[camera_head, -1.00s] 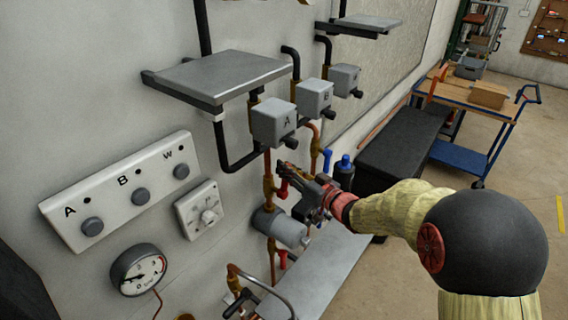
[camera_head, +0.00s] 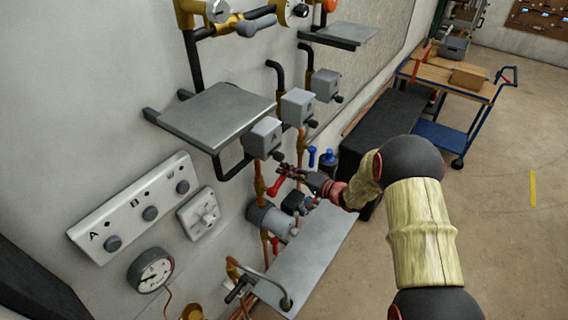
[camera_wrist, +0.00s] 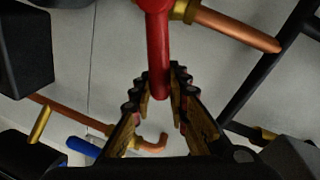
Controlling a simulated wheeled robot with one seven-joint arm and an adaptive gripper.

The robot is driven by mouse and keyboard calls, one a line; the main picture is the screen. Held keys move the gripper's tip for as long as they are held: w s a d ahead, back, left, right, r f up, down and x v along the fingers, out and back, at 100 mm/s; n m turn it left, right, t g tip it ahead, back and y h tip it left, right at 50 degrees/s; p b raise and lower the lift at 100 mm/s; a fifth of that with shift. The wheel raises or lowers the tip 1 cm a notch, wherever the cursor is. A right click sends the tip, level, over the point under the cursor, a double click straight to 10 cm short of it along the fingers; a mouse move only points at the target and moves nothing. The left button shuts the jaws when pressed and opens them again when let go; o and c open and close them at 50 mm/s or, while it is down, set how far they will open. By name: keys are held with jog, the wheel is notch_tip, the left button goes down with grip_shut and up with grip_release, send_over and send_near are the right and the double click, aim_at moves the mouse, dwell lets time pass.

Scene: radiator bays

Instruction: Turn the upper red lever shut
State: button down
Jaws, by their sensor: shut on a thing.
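The upper red lever (camera_head: 274,187) sits on the copper pipe below the grey box marked A. In the head view it slants down and to the left. My gripper (camera_head: 284,171) is at this lever, with its wrist coming in from the right. In the wrist view the red lever (camera_wrist: 158,45) comes down from the top, and its end is between the fingertips of my gripper (camera_wrist: 161,85). The jaws are closed on that end. The lever's pivot is partly cut off in the wrist view. A lower red lever (camera_head: 275,246) is on the same pipe.
A grey box marked A (camera_head: 263,138) and a grey shelf (camera_head: 217,115) stick out above the lever. A grey cylinder (camera_head: 268,218) is below it. A blue lever (camera_head: 312,156) is close on the right. A grey bench top (camera_head: 310,265) lies beneath.

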jog(key=shift+w+d+f+m+g+p, duration=0.1)
jog(key=shift+w+f+m+g+p, duration=0.05)
jog(key=shift+f+m+p, duration=0.3)
jog(key=shift+w+d+f+m+g+p, duration=0.15)
jog(key=shift+f+m+p, duration=0.1)
jog(key=shift+f+m, duration=0.25)
jog(key=shift+f+m+y+p, duration=0.3)
jog(key=shift+f+m+p, duration=0.2)
jog(key=shift+f+m, duration=0.3)
jog(key=shift+f, duration=0.1)
jog(key=c, duration=1.7)
grip_release()
jog(key=shift+c, duration=0.2)
jog(key=v, duration=1.2)
jog(key=shift+w+d, duration=0.1)
jog(key=shift+w, duration=0.05)
